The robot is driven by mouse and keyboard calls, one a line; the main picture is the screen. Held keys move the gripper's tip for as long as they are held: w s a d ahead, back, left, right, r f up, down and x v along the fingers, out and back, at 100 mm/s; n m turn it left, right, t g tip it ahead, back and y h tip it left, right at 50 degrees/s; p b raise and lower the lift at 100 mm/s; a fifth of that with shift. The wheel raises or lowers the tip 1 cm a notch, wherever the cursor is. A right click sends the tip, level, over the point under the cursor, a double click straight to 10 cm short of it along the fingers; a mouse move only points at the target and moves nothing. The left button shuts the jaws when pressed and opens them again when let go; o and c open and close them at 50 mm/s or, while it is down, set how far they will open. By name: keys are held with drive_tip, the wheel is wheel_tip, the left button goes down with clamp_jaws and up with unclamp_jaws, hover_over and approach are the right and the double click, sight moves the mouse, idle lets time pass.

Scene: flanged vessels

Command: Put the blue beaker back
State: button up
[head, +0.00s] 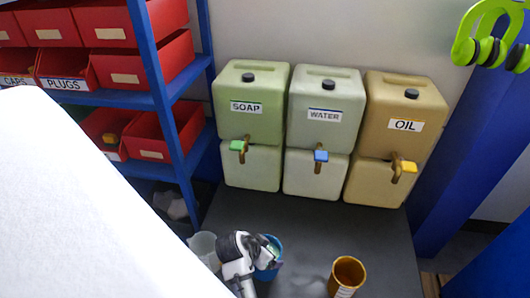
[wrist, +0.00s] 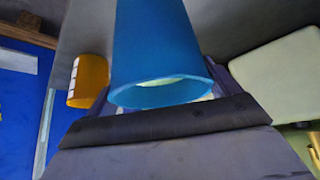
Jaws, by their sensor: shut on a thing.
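The blue beaker (head: 274,246) is at the front middle of the dark bench, partly hidden by my gripper (head: 264,256). My gripper is shut on it. In the wrist view the blue beaker (wrist: 162,45) fills the upper middle, its rim facing the camera above the dark gripper parts. Something pale shows inside its rim. I cannot tell whether its base touches the bench.
A clear beaker (head: 203,246) stands just left of my gripper, and an amber beaker (head: 348,272) to the right. Soap (head: 250,125), water (head: 323,130) and oil (head: 397,138) containers with taps line the back. A blue shelf (head: 168,112) with red bins is left.

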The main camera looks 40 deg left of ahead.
drive_tip(key=shift+f+p, duration=0.3)
drive_tip(key=shift+f, duration=2.35)
drive_tip(key=shift+f, duration=0.15)
drive_tip(key=o, duration=1.5)
drive_tip(key=shift+o, duration=0.2)
